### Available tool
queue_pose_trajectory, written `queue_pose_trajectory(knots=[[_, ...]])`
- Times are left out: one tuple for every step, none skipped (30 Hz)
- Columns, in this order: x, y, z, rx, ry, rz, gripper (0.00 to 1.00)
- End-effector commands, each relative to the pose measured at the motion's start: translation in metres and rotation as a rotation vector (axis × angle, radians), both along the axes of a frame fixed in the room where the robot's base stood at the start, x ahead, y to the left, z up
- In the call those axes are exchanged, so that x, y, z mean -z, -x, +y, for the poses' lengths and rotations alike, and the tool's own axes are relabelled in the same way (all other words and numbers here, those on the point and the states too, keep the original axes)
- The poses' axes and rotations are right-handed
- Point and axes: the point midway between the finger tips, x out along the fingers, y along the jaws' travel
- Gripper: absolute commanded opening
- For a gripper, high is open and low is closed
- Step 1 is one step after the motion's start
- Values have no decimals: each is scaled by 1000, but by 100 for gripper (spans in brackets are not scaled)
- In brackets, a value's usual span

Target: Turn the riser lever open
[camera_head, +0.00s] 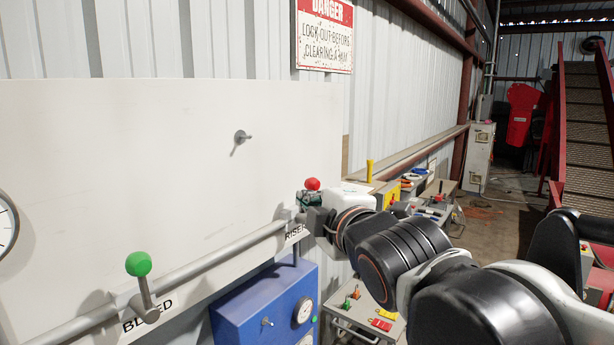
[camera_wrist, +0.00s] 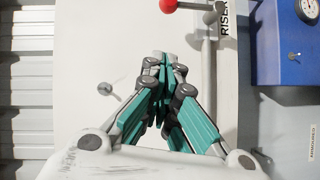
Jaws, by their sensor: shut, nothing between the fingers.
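The riser lever has a red ball knob (camera_head: 312,184). It stands by the pipe at the board's right end, above the RISER label (camera_head: 294,232). In the wrist view the red knob (camera_wrist: 169,5) is cut by the top edge, with its short arm running right to the pipe. My gripper (camera_head: 304,199) is by the lever, just below the knob in the head view, and hides the lever's lower part. In the wrist view my gripper (camera_wrist: 163,62) has its teal fingers together and empty. A gap shows between the fingertips and the knob there.
A green-knobbed lever (camera_head: 138,264) stands at the BLEED label on the left. A grey pipe (camera_head: 215,262) runs along the white board (camera_head: 150,150). A small peg (camera_head: 241,137) sticks out of the board. A blue box (camera_head: 245,312) with a gauge is below the pipe.

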Motion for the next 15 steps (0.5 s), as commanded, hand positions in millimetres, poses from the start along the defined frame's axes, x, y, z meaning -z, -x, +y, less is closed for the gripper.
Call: queue_pose_trajectory(knots=[[0,0,0,-1,1,-2,0],[0,0,0,-1,1,-2,0],[0,0,0,-1,1,-2,0],[0,0,0,-1,1,-2,0],[0,0,0,0,2,-2,0],[0,0,0,0,1,0,0],[0,0,0,0,1,0,0],[0,0,0,0,1,0,0],[0,0,0,0,1,0,0],[0,-1,0,0,1,0,0],[0,-1,0,0,0,0,0],[0,-3,1,0,0,0,0],[0,-4,1,0,0,0,0],[0,-6,2,0,0,0,0],[1,-9,3,0,0,0,0]])
